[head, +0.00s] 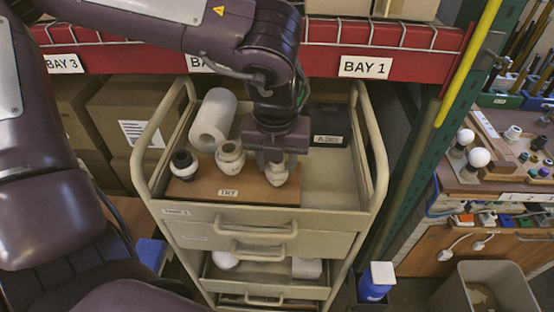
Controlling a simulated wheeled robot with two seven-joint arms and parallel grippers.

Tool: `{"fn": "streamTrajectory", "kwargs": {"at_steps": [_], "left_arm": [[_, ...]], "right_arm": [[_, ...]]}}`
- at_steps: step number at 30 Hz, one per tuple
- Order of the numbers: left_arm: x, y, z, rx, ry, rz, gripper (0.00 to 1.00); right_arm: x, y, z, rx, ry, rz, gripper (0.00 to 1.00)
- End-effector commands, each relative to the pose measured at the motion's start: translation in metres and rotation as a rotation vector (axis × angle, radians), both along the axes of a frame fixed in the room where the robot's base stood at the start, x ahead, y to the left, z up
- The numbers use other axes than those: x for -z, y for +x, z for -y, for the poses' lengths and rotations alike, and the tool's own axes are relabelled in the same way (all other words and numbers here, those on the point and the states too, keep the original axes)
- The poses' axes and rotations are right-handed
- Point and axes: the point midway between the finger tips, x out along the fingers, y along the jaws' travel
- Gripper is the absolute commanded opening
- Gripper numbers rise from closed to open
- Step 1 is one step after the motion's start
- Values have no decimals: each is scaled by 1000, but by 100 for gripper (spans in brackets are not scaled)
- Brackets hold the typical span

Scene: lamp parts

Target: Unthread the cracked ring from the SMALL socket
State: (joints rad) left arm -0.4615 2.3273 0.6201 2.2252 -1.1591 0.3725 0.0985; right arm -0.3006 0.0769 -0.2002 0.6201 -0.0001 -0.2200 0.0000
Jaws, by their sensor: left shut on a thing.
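A brown wooden board labelled "TRY" (245,190) lies on the cart's top and carries three sockets in a row. The left socket (184,172) is pale with a dark ring around its top. The middle socket (230,158) is cream-coloured with a pale ring. The right socket (276,177) is pale and partly hidden under my left gripper (275,163). My left gripper points down and is shut on the upper part of this right socket, where a ring would sit. I cannot tell a crack or which socket is marked SMALL. My right gripper is not in view.
A white paper roll (213,120) and a dark labelled box (328,127) stand at the back of the beige cart (270,219). The cart's side rails rise on both sides. A workbench with bulbs (478,157) is at the right; a grey bin (485,287) stands below it.

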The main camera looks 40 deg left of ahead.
Motion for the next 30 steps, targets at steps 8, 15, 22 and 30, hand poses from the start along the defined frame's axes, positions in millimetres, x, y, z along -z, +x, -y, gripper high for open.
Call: {"fn": "streamTrajectory", "kwargs": {"at_steps": [8,15,22,30], "left_arm": [[0,3,0,-163,3,8,14],[0,3,0,-344,2,8,14],[-1,4,1,-512,1,10,14],[-3,4,1,-603,0,8,14]], "right_arm": [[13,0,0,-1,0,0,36],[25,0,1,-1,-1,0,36],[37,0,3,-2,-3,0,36],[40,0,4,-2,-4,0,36]]}}
